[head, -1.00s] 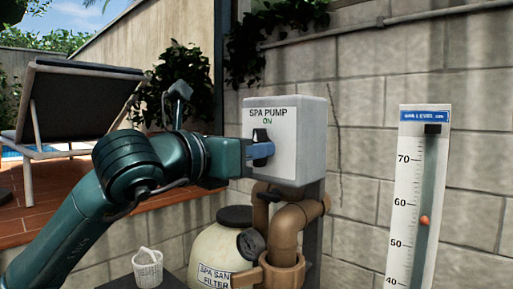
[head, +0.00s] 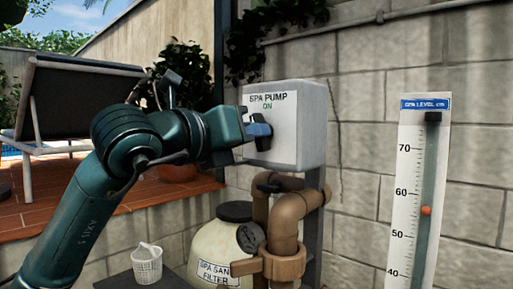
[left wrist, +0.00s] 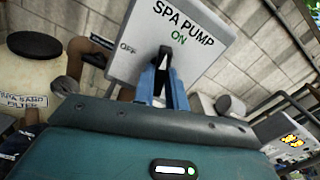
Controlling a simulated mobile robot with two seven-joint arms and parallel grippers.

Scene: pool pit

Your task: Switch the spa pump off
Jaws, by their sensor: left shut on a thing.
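The spa pump switch box (head: 300,112) is a pale grey box on the block wall, with "SPA PUMP ON" on its front. My left gripper (head: 262,130) is at the front of the box, its blue fingers shut on the black switch handle (left wrist: 165,52). In the left wrist view the fingers (left wrist: 163,80) straddle the handle, whose tip points up, between the words OFF and ON and nearer to ON. In the head view the gripper mostly hides the handle. My right gripper is not in view.
Brown pipes (head: 285,225) and the round spa sand filter (head: 215,250) stand below the box. A white basket (head: 147,265) is on a dark surface at the lower left. A level gauge (head: 408,190) stands to the right, and a lounger (head: 75,110) at the back left.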

